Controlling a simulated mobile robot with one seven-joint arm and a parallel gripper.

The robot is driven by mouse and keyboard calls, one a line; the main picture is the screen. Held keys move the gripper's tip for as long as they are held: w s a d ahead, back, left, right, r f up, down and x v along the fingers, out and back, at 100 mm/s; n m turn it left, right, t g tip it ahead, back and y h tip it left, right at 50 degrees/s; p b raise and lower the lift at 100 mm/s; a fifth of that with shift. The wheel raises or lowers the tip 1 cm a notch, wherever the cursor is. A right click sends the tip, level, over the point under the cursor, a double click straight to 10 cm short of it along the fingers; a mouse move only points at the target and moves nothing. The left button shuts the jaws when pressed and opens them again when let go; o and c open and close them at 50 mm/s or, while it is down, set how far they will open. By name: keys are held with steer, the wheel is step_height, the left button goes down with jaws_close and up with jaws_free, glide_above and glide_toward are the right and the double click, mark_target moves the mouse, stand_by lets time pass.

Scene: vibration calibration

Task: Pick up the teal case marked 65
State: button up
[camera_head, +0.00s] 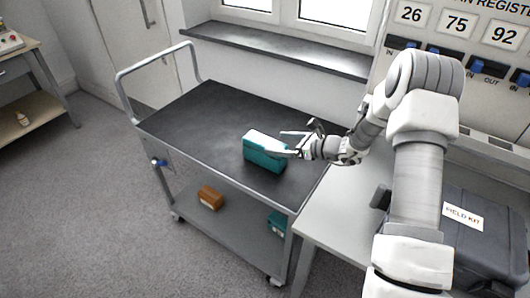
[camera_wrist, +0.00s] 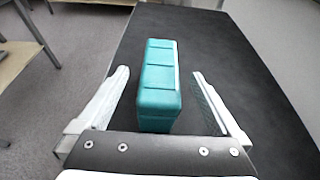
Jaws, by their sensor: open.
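A teal case (camera_head: 263,154) stands on the dark top of a grey cart, near the cart's right end in the head view. No number shows on the sides of it that I can see. My gripper (camera_head: 291,143) is at the case's upper right in that view. In the wrist view the teal case (camera_wrist: 160,85) lies ahead between my gripper's (camera_wrist: 159,84) two pale fingers, with a gap on each side. The fingers are open and do not appear to touch it.
The cart top (camera_head: 208,115) is otherwise bare. An orange-brown case (camera_head: 210,197) and another teal case (camera_head: 277,223) sit on its lower shelf. A grey table with a dark field kit case (camera_head: 478,235) stands right. A panel with numbers 26, 75, 92 (camera_head: 457,25) is behind.

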mark_target(267, 141)
steer(key=x, duration=0.6)
steer(key=shift+w+a+f, duration=0.1)
steer(key=shift+w+f, duration=0.1)
steer(key=shift+f, duration=0.05)
steer(key=shift+r, duration=0.1)
jaws_close()
